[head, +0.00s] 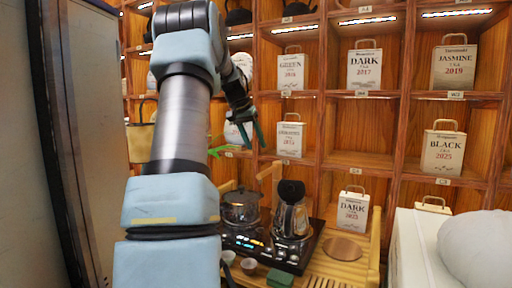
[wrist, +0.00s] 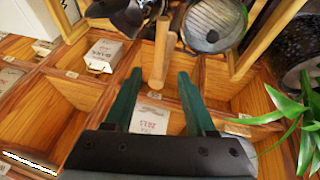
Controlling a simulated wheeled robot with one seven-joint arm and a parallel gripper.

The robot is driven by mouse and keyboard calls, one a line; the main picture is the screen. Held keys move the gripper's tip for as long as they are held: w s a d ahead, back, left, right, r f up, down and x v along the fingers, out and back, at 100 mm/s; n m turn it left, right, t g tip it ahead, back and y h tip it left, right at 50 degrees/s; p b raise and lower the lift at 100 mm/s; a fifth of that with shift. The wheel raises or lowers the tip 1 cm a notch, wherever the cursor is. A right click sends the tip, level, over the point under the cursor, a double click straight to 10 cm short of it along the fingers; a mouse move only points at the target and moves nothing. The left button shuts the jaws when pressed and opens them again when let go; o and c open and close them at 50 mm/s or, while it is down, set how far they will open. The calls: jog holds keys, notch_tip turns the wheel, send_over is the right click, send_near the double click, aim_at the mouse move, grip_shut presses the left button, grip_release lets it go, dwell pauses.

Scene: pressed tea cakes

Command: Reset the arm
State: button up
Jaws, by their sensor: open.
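My arm rises through the left half of the head view and bends over toward the shelf. My gripper (head: 258,146) hangs in front of the wooden shelf (head: 361,158), left of the middle, fingers pointing down. Its two green fingers are apart with nothing between them. In the wrist view my gripper (wrist: 157,80) is open too, with a white tea package (wrist: 150,120) seen beyond and between the fingers. I cannot tell the exact distance from the fingers to the shelf.
Tea packages such as DARK 2017 (head: 365,70) and BLACK 2025 (head: 443,153) stand in shelf compartments. A white surface (head: 412,250) is at right. A plant (wrist: 300,118) is near the gripper.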

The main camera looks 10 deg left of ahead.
jog(key=s+d+f+n+y, duration=0.1)
jog(key=s+f, duration=0.5)
jog(key=s, duration=0.5)
jog(key=s+f+n+g+y, duration=0.1)
jog(key=s+f, duration=0.6)
jog(key=s, duration=0.5)
jog(key=s+d+f+y, duration=0.1)
jog(key=s+f, duration=0.6)
jog(key=s, duration=0.4)
jog(key=shift+s+d+n+g+y, duration=0.2)
jog(key=shift+d+n+g+y, duration=0.1)
jog(key=shift+d+n+g, duration=0.1)
jog(key=shift+c, duration=0.3)
